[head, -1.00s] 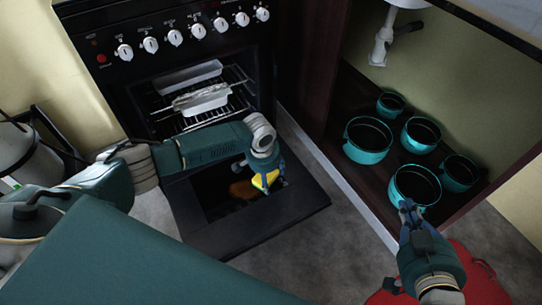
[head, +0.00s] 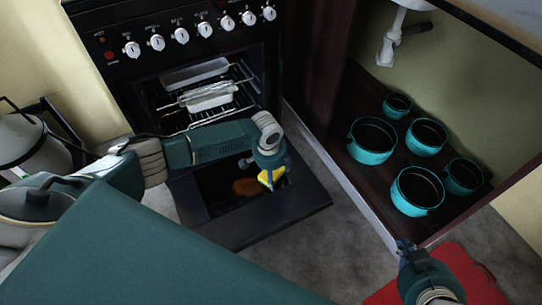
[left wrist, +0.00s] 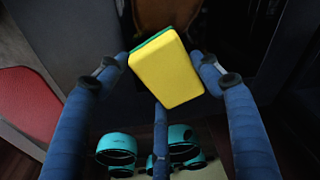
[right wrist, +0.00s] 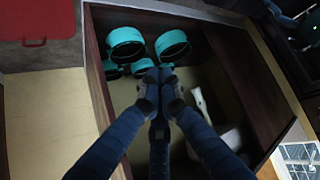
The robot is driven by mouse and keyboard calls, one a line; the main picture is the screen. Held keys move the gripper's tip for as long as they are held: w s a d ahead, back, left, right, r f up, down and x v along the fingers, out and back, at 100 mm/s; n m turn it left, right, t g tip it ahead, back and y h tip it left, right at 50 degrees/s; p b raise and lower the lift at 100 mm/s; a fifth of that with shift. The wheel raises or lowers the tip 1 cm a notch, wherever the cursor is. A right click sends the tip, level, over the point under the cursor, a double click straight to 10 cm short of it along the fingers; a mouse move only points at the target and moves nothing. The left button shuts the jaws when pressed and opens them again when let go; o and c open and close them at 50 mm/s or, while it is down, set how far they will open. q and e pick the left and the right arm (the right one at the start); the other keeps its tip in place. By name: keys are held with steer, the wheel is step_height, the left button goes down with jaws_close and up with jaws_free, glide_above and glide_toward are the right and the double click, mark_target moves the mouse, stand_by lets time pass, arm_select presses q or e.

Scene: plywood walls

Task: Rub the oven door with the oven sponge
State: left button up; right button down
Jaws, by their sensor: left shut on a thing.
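The oven door (head: 300,200) is folded down open in front of the oven, with a dark window and a brown stain (head: 245,187) on it. My left gripper (head: 272,172) is over the door, just right of the stain. It is shut on the oven sponge (head: 266,179), which is yellow with a green side; the sponge (left wrist: 165,70) also shows between the fingers in the left wrist view. I cannot tell whether the sponge touches the door. My right gripper (head: 404,246) is near the open cabinet's front edge, its fingertips (right wrist: 159,78) together and empty.
Several teal pots (head: 415,190) stand in the open cabinet at right, below a white drain pipe (head: 387,45). A red thing (head: 470,270) lies on the floor by my right gripper. The oven holds racks with light trays (head: 210,98). A grey cylinder (head: 25,145) stands at left.

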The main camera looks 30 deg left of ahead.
mark_target(275, 173)
arm_select(q)
steer(key=shift+r+p, duration=0.45)
steer(key=shift+p, duration=0.05)
steer(key=shift+r+p, duration=0.4)
steer(key=shift+p, duration=0.1)
arm_select(e)
steer(key=shift+s+d+f+g+h, duration=0.35)
steer(key=shift+s+d+f+g, duration=0.8)
steer(key=shift+s, duration=1.6)
steer(key=shift+s+d+f+g+h, duration=0.35)
steer(key=shift+s+d+f+g, duration=0.75)
steer(key=shift+s, duration=1.6)
arm_select(q)
step_height(275, 173, up, 2)
steer(key=shift+r+p, duration=0.1)
steer(key=shift+p, duration=1.15)
steer(key=shift+r+p, duration=0.35)
steer(key=shift+p, duration=0.1)
steer(key=shift+r+p, duration=0.25)
steer(key=shift+p, duration=0.05)
steer(key=shift+r+p, duration=0.7)
steer(key=shift+p, duration=0.15)
arm_select(e)
step_height(275, 173, down, 12)
steer(key=g, duration=0.2)
steer(key=shift+w+r, duration=0.15)
steer(key=shift+w, duration=0.05)
